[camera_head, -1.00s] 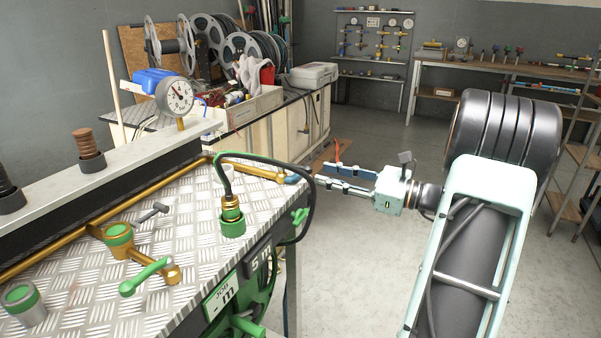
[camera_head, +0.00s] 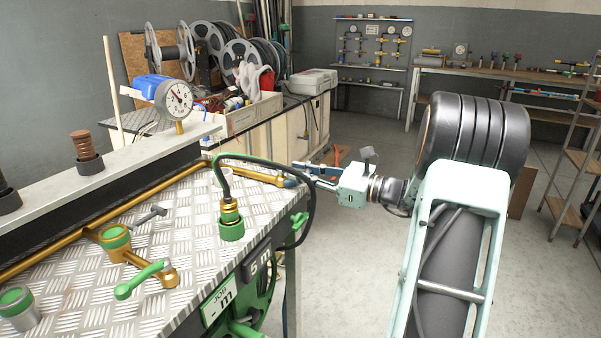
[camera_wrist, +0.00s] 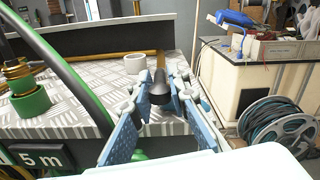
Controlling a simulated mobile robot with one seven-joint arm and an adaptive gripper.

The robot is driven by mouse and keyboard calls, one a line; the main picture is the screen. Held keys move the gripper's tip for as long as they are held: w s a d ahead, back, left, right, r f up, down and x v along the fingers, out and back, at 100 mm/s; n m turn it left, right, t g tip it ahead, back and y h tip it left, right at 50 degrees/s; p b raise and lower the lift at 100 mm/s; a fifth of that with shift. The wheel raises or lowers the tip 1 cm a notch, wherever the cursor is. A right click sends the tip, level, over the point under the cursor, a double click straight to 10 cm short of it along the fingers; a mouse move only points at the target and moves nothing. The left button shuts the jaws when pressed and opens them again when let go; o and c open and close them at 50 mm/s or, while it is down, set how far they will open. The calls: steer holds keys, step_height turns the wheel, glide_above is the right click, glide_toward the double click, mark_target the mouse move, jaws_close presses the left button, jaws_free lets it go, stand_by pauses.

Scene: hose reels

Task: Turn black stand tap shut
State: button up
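A dark, rounded black piece (camera_wrist: 160,90) sits at the near end of a brass pipe (camera_wrist: 160,62) in the wrist view. It looks like the black stand tap, but its lever or handle shape is not clear. In the head view the same pipe end (camera_head: 290,182) shows dark at the bench's right edge. My gripper (camera_wrist: 159,86) is open, with its blue-padded fingers on either side of the black piece. I cannot tell whether they touch it. In the head view my gripper (camera_head: 303,171) is at the bench corner, its fingertips partly hidden by a black hose.
The black hose (camera_head: 312,200) loops up from a green coupling (camera_head: 231,222) close to my gripper. A green lever tap (camera_head: 145,279) and a grey T-handle (camera_head: 149,216) stand on the tread-plate bench (camera_head: 190,235). A white ring (camera_wrist: 136,63) stands behind.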

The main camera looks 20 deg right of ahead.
jaws_close()
